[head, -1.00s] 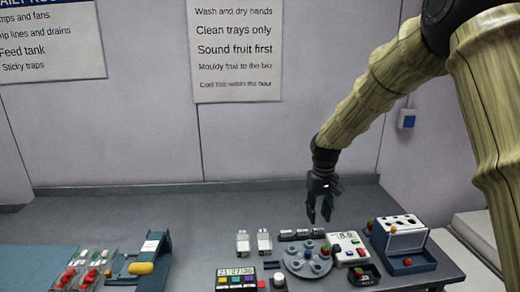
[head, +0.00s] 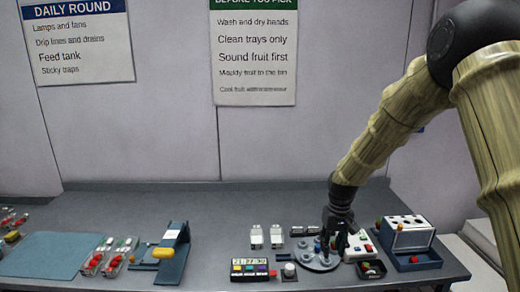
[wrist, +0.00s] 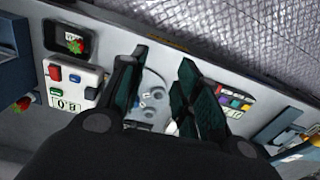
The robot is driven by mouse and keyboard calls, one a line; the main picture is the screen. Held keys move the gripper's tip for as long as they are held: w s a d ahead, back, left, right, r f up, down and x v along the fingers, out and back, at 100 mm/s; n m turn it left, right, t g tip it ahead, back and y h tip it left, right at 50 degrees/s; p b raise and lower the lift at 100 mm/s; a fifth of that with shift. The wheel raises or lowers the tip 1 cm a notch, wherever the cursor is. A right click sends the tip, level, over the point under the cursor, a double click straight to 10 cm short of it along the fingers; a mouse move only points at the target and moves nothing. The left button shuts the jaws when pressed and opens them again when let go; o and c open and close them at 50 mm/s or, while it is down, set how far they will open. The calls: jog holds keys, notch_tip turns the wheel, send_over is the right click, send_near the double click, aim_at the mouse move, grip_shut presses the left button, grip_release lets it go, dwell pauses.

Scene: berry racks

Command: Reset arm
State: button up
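My gripper (head: 334,248) hangs fingers-down above the bench, over the round grey carousel (head: 318,264) with small cups. In the wrist view my gripper (wrist: 160,98) shows two dark fingers spread apart, with nothing between them. The carousel (wrist: 152,100) shows between and below the fingers. My arm comes in from the upper right in the head view and partly hides the white scale behind the gripper.
The white scale (wrist: 75,84) and a dark tray with a strawberry (wrist: 72,42) lie beside the carousel. A blue-grey box (head: 411,240) stands at right, a colored-button panel (head: 250,268) at left. A blue mat (head: 48,254) lies farther left.

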jog(key=s+a+f+b, duration=0.1)
jog(key=s+f, duration=0.3)
jog(key=f, duration=0.4)
jog(key=s+f+b, duration=0.1)
jog(key=s+f, duration=0.4)
jog(key=f, duration=0.4)
jog(key=s+f+m+b, duration=0.1)
jog(key=s+f+b, duration=0.2)
jog(key=s+f, duration=1.7)
jog(key=s+f+b, duration=0.1)
jog(key=s+f, duration=0.1)
jog(key=s, duration=1.6)
jog(key=shift+d+f+m, duration=0.3)
jog(key=shift+d, duration=0.15)
